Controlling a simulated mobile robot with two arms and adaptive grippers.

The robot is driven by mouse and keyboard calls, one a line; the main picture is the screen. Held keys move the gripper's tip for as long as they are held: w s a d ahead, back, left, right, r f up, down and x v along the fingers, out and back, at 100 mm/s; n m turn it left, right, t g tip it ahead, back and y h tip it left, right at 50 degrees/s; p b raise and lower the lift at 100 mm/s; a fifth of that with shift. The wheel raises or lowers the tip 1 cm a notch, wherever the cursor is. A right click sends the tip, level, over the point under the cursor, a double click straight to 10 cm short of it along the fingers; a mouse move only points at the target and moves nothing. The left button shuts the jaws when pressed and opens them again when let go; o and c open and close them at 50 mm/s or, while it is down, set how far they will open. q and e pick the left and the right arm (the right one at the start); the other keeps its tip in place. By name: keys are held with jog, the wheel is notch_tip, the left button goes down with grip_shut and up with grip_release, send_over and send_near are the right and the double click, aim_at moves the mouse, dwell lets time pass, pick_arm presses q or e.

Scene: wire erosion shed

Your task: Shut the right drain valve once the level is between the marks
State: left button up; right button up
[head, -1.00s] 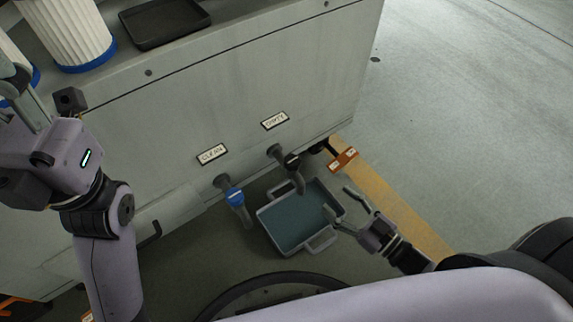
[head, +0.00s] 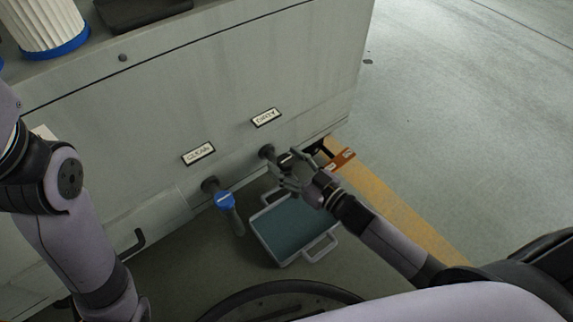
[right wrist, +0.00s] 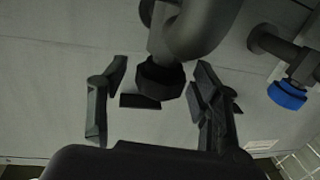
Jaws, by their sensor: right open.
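The right drain valve is under the "DIRTY" label (head: 265,117) on the tank front. Its dark pipe (head: 266,151) shows in the head view, and my right gripper partly hides its dark handle. In the right wrist view the black knob (right wrist: 160,76) sits between the spread fingers, with a gap visible on each side. My right gripper (head: 283,172) is open at this valve. A tray (head: 256,232) with white handles stands below and holds blue-green liquid (head: 298,225). I cannot make out level marks. My left gripper is out of the picture; only its arm shows.
The "CLEAN" valve with a blue handle (head: 224,199) is to the left, and also shows in the right wrist view (right wrist: 287,95). An orange tag (head: 341,160) juts out near the tank's right corner. Floor at the right is clear.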

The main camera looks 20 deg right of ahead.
jog(key=shift+w+a, duration=0.1)
jog(key=shift+w, duration=0.05)
jog(key=shift+c, duration=0.2)
jog(key=c, duration=1.1)
jog(key=shift+c, duration=0.2)
